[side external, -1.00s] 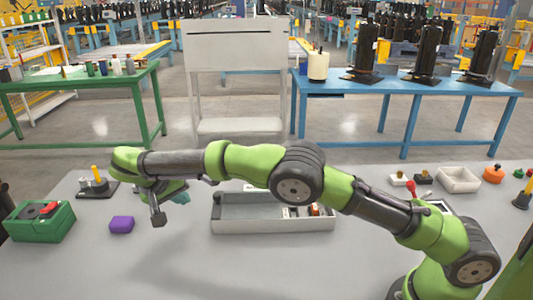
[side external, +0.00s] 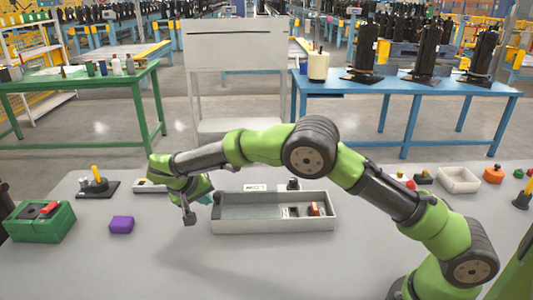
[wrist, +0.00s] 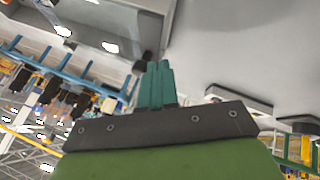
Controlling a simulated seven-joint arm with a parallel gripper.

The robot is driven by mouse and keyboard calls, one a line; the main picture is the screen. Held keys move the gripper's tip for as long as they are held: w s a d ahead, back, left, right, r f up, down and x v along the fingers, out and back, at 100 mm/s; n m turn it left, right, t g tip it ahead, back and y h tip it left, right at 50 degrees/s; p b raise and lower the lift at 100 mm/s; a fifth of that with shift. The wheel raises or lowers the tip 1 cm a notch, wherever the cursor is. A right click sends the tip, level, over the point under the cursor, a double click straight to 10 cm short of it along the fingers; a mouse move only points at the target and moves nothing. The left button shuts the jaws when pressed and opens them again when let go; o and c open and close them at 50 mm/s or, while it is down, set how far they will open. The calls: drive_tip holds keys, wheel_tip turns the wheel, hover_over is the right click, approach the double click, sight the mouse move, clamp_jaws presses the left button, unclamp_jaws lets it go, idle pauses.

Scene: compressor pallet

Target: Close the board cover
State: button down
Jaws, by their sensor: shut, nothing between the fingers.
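A long, shallow grey box (side external: 275,228) lies open on the table in the side view, with a small orange-red part and dark parts inside at its right end. I cannot make out a separate board cover for certain. My gripper (side external: 206,198) is low beside the box's left end, its teal fingers pointing right toward it. Whether they touch the box is unclear. In the wrist view the teal fingers (wrist: 156,72) are together and empty, with a grey surface beyond them.
A purple block (side external: 121,224) and a green box with a red part (side external: 40,221) lie to the left. A base with a yellow post (side external: 97,186) stands behind them. A white tray (side external: 459,180) is at the right. The table front is clear.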

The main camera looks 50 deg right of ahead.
approach(271, 202)
drive_tip(key=x, duration=0.4)
drive_tip(key=shift+w+d+f, duration=0.15)
drive_tip(key=shift+w+f, duration=0.05)
idle(0.3)
